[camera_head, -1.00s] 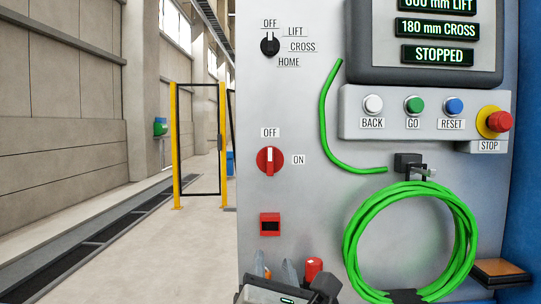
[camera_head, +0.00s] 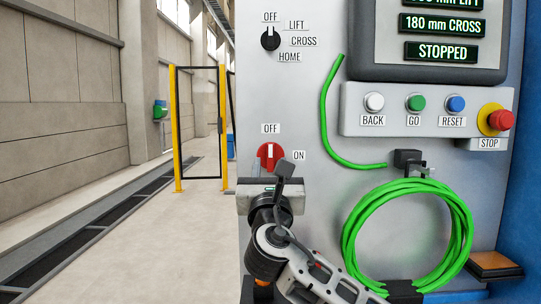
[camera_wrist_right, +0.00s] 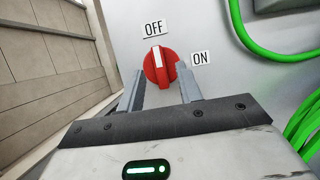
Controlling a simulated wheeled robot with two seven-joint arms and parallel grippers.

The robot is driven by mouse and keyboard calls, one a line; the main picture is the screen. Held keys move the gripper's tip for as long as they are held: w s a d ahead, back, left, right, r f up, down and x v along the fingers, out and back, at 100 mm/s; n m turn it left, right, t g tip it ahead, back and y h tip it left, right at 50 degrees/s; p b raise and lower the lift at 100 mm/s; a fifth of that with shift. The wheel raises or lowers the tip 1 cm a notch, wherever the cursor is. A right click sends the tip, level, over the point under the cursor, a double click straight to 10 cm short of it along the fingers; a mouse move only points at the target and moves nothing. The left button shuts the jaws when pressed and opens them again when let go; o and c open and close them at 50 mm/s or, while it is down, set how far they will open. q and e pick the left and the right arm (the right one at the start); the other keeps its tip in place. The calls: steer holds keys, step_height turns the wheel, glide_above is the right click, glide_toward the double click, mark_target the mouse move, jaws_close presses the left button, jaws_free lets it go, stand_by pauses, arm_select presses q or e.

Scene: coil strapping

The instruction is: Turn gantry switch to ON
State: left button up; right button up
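The gantry switch is a round red knob (camera_head: 270,155) with a white pointer bar, on the grey panel between an OFF label and an ON label. Its pointer stands upright, at OFF. In the right wrist view the knob (camera_wrist_right: 158,66) sits between the two fingertips of my right gripper (camera_wrist_right: 161,84). The gripper is open, one finger on each side of the knob; I cannot tell whether either touches it. In the head view my right gripper hides the knob's lower part. My left gripper is not in view.
Above the switch is a black selector knob (camera_head: 270,38). To the right are a button box (camera_head: 390,125), a red STOP button (camera_head: 501,120) and a coil of green strap (camera_head: 352,240) hanging near my right arm. Open floor lies left of the panel.

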mark_target(271, 157)
steer(key=shift+x, duration=1.35)
jaws_close()
